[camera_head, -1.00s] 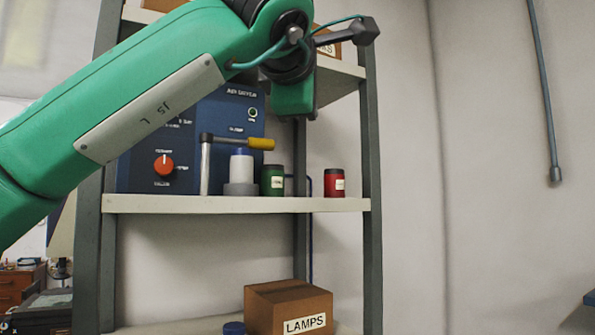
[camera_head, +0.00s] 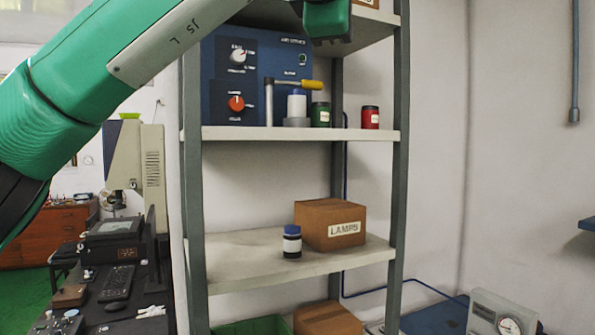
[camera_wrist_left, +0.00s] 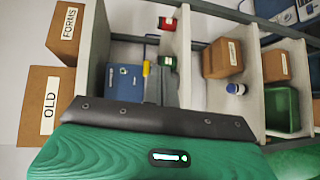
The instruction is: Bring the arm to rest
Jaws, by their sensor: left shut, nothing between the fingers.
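My left arm (camera_head: 110,55) enters the head view from the left. It rises across the upper left, and its far end runs out past the top edge. A green block of my wrist (camera_head: 328,20) hangs at the top centre, in front of the shelf unit. The fingers do not show in the head view. In the left wrist view, my left gripper (camera_wrist_left: 166,88) shows as short grey fingers beyond a dark, screwed plate. It is shut and empty, facing the shelves and touching nothing that I can see. My right gripper is in neither view.
A shelf unit (camera_head: 398,190) stands ahead. A black bench (camera_head: 120,310) is at lower left.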

